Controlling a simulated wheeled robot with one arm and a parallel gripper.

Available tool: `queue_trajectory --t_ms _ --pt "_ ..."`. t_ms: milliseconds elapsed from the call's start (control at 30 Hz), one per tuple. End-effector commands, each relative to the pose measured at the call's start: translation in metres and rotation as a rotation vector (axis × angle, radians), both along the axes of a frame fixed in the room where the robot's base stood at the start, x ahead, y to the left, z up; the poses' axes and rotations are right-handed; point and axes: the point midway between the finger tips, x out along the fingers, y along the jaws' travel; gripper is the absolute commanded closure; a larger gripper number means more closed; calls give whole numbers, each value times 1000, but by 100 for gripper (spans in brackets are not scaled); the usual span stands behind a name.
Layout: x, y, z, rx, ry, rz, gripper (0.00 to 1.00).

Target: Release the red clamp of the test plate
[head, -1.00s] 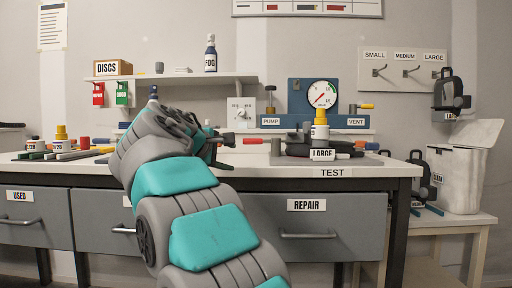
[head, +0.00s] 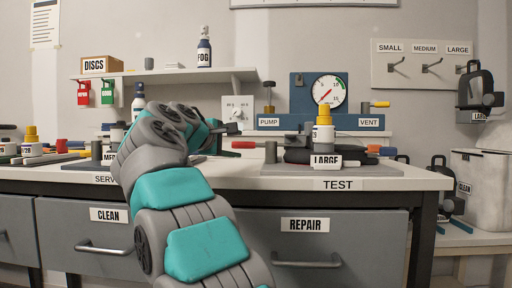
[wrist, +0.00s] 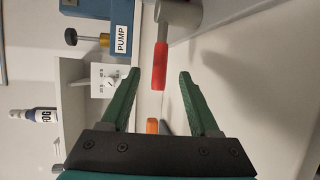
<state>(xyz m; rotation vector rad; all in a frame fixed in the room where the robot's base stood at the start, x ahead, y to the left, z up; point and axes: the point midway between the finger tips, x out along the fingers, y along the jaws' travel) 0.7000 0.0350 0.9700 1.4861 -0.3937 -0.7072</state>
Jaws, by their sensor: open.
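The red clamp handle (head: 243,145) sticks out to the left from its grey post (head: 270,152) on the grey test plate (head: 285,169), at the bench's front right. In the wrist view the red handle (wrist: 160,66) points toward my palm from the grey post (wrist: 180,12). My gripper (wrist: 159,74) is open, with its two green fingers to either side of the handle's free end in this picture. I cannot tell whether they are level with it. In the head view my gripper (head: 226,130) shows partly behind my arm, just left of the handle.
The blue pump panel (head: 300,95) stands behind. A small orange piece (wrist: 152,127) shows between the finger bases. My arm hides part of the service area.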

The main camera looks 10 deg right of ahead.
Motion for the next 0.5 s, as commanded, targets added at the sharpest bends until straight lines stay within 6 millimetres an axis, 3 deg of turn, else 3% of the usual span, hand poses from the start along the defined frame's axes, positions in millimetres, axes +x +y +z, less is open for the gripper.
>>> queue_trajectory --t_ms 500 --pt "47 -39 -12 1 1 1 38"
